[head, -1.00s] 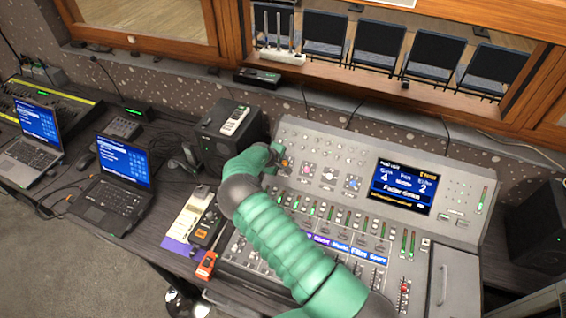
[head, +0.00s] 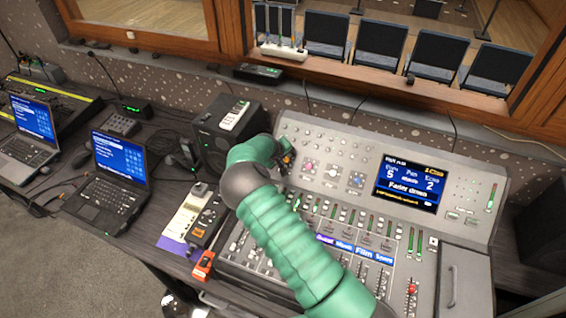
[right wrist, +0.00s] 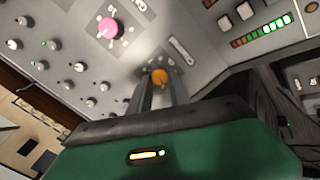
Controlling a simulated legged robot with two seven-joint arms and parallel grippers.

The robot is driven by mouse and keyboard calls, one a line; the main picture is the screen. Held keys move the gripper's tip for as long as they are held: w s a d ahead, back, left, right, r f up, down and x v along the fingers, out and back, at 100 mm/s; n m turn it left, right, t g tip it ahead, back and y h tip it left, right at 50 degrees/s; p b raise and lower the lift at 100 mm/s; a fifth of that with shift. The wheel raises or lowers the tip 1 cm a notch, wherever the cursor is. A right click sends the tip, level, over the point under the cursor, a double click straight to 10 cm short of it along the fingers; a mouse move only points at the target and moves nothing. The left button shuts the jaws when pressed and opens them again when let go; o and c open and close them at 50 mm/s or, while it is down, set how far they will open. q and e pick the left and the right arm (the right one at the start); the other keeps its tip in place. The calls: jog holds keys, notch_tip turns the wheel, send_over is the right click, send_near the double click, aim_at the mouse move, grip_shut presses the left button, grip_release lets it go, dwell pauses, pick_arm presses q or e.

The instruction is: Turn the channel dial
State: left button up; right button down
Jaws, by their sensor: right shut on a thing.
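The sloped grey mixing console (head: 330,135) stands at the middle right. My right gripper (head: 287,158) is at the left end of its upper panel. In the right wrist view its fingertips (right wrist: 159,82) are shut on a small orange dial (right wrist: 160,76). In the head view, my gripper and arm largely hide this dial. A pink knob (right wrist: 109,28) sits beside it on the panel and also shows in the head view (head: 308,167). The console screen (head: 409,183) reads 5 on its left side and 2 on its right, with "Fader down" below. My left gripper is out of view.
My right arm crosses above the faders. A black speaker (head: 222,140) stands close left of the console. A handheld orange-tipped device (head: 203,262) and papers lie by its left edge. Two laptops (head: 108,180) are further left. A window ledge runs behind.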

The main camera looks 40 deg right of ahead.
jog(key=shift+s+f+m+b, duration=0.3)
jog(key=shift+m+b, duration=0.1)
jog(key=shift+m, duration=0.2)
jog(key=shift+s+f+m+b, duration=0.15)
jog(key=shift+f+m+b, duration=0.1)
jog(key=shift+m+b, duration=0.25)
jog(key=shift+m, duration=0.3)
jog(key=c, duration=1.6)
grip_release()
jog(key=o, duration=0.4)
jog(key=shift+w+r, duration=0.2)
jog(key=shift+d, duration=0.1)
jog(key=shift+r, duration=0.15)
